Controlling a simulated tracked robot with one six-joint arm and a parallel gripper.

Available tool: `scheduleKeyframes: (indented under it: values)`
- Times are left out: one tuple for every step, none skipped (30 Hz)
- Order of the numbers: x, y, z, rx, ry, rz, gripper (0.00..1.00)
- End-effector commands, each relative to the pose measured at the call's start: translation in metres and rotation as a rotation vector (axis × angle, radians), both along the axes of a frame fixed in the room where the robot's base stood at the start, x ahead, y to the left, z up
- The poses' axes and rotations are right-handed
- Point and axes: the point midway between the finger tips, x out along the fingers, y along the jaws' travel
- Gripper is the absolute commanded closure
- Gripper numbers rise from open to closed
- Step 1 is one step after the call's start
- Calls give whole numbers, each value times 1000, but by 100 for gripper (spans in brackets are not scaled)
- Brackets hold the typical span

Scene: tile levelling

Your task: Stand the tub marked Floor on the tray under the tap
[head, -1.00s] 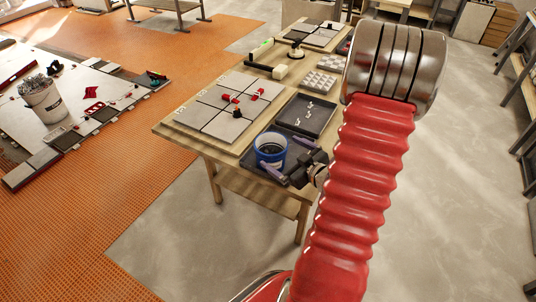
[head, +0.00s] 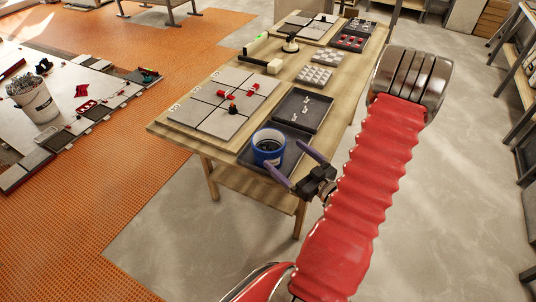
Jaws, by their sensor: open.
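A blue tub (head: 268,148) with a pale band and dark contents stands upright on a dark grey tray (head: 285,166) at the near corner of the wooden table. I cannot read any marking on it. My gripper (head: 287,157) is open and empty, its two purple fingers spread on the near right side of the tub. The left fingertip is close to the tub's lower edge; I cannot tell whether it touches. I cannot make out a tap in this view. A white bucket (head: 36,103) with grey items in it stands on the pale board at left.
The table (head: 340,88) carries tiles (head: 220,102) with red and black pieces. A second dark tray (head: 290,118) with small white pieces lies behind the tub. The concrete floor to the right is open.

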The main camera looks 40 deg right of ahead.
Motion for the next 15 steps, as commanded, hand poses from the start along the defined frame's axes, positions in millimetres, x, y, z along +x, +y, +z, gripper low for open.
scheduleKeyframes:
  values:
    - [4, 1, 0, -1, 0, 3, 0]
    - [7, 1, 0, -1, 0, 4, 0]
    - [11, 0, 0, -1, 0, 4, 0]
    - [14, 0, 0, -1, 0, 3, 0]
    - [17, 0, 0, 0, 0, 5, 0]
    - [21, 0, 0, 0, 0, 4, 0]
    - [24, 0, 0, 0, 0, 3, 0]
    - [28, 0, 0, 0, 0, 4, 0]
    - [32, -1, 0, -1, 0, 4, 0]
    - [35, -1, 0, -1, 0, 3, 0]
    - [39, -1, 0, -2, 0, 4, 0]
    - [43, -1, 0, -2, 0, 3, 0]
    - [47, -2, 0, -1, 0, 3, 0]
    - [50, -1, 0, -1, 0, 3, 0]
    - [54, -1, 0, 0, 0, 3, 0]
